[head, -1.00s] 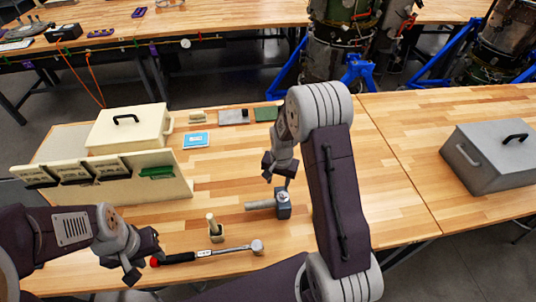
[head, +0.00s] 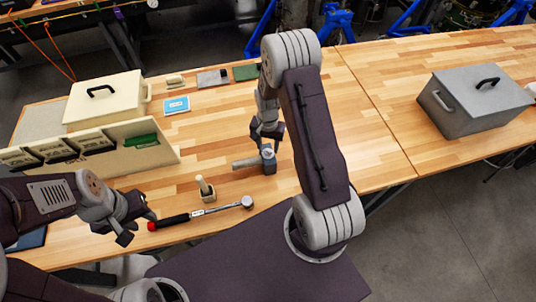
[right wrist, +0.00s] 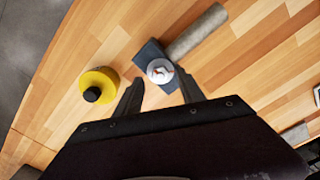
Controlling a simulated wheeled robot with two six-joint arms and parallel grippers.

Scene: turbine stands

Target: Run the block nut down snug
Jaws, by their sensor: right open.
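The grey-blue block (head: 269,160) stands on the wooden table with a grey cylinder (head: 245,163) sticking out to its left. A light round nut or stud end (right wrist: 160,71) shows on its top in the right wrist view. My right gripper (head: 266,138) is just above the block, pointing down. In the right wrist view its open fingers (right wrist: 163,95) lie on either side of the nut's line, with nothing held. Contact cannot be told. My left gripper (head: 134,225) is at the front left, empty and apparently open, beside the red-ended handle of the ratchet wrench (head: 200,214).
A small holder with an upright stick (head: 205,190) stands left of the block. A yellow round thing with a black knob (right wrist: 98,85) is near the block. A cream case (head: 105,100) and panel stand left; a grey toolbox (head: 470,100) stands right. The right-hand table is mostly clear.

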